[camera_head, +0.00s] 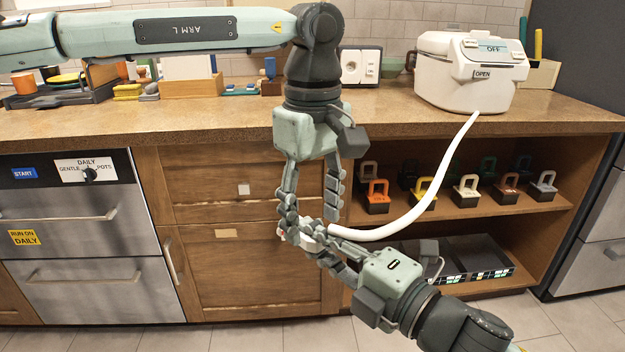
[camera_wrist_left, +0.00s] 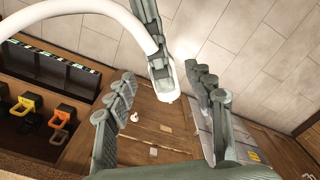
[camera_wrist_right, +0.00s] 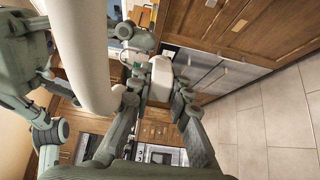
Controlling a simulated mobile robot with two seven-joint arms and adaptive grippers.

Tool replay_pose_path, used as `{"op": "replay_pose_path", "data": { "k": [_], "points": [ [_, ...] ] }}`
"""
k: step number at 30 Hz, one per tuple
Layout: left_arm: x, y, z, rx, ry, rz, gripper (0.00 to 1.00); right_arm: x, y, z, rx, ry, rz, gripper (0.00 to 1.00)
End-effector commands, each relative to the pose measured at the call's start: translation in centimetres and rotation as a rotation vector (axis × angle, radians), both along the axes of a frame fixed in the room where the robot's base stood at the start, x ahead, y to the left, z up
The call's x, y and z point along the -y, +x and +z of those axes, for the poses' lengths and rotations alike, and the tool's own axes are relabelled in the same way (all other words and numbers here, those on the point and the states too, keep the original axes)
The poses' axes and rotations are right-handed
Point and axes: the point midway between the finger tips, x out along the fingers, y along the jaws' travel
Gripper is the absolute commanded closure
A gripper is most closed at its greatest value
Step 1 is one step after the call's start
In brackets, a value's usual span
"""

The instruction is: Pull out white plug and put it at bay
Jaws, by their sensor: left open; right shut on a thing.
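The white plug (camera_head: 308,236) is off the wall, in the air in front of the wooden cabinet doors. My right gripper (camera_head: 318,244) is shut on it; the plug also shows between the right fingers in the right wrist view (camera_wrist_right: 160,77). My left gripper (camera_head: 311,208) points down just above, open, its fingers spread. In the left wrist view the plug (camera_wrist_left: 163,88) lies between and beyond the left fingers, with a gap on each side. A thick white cord (camera_head: 425,205) runs from the plug up to the white cooker (camera_head: 463,85) on the counter.
A white wall socket panel (camera_head: 360,66) is behind the counter (camera_head: 230,118). Colored padlock-like pieces (camera_head: 465,190) line the open shelf. A dark tray (camera_head: 480,262) sits on the lower shelf. A steel dishwasher (camera_head: 75,215) is at left.

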Motion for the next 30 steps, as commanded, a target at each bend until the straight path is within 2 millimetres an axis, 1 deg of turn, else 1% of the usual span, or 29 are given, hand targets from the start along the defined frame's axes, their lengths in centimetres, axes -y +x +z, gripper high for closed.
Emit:
{"op": "replay_pose_path", "data": {
  "k": [1, 3, 6, 10, 16, 17, 29, 30],
  "points": [
    [0.0, 0.0, -0.7, -0.001, 0.002, 0.001, 0.47, 0.0, 0.0, 0.0, 0.001, 0.001, 0.000, 1.00],
    [0.0, 0.0, -1.4, 0.000, 0.000, 0.001, 0.47, 0.0, 0.0, 0.0, 0.000, 0.000, 0.000, 1.00],
    [0.0, 0.0, -2.1, 0.000, 0.000, 0.001, 0.47, 0.0, 0.0, 0.0, 0.001, 0.001, 0.000, 1.00],
    [0.0, 0.0, -2.5, 0.001, -0.001, 0.001, 0.47, 0.0, 0.0, 0.0, 0.001, 0.001, 0.000, 1.00],
    [0.0, 0.0, -2.5, 0.001, -0.001, 0.001, 0.47, 0.0, 0.0, 0.0, 0.001, 0.001, 0.000, 1.00],
    [0.0, 0.0, -2.5, 0.001, -0.001, 0.001, 0.48, 0.0, 0.0, 0.0, 0.000, 0.000, 0.000, 1.00],
    [0.1, 0.1, -2.4, 0.001, -0.003, 0.001, 0.97, -0.1, -0.1, 0.0, 0.000, 0.001, 0.003, 1.00],
    [0.1, 0.1, -2.4, 0.002, -0.004, 0.001, 1.00, -0.1, -0.1, 0.0, 0.000, 0.001, 0.003, 0.81]
  ]
}}
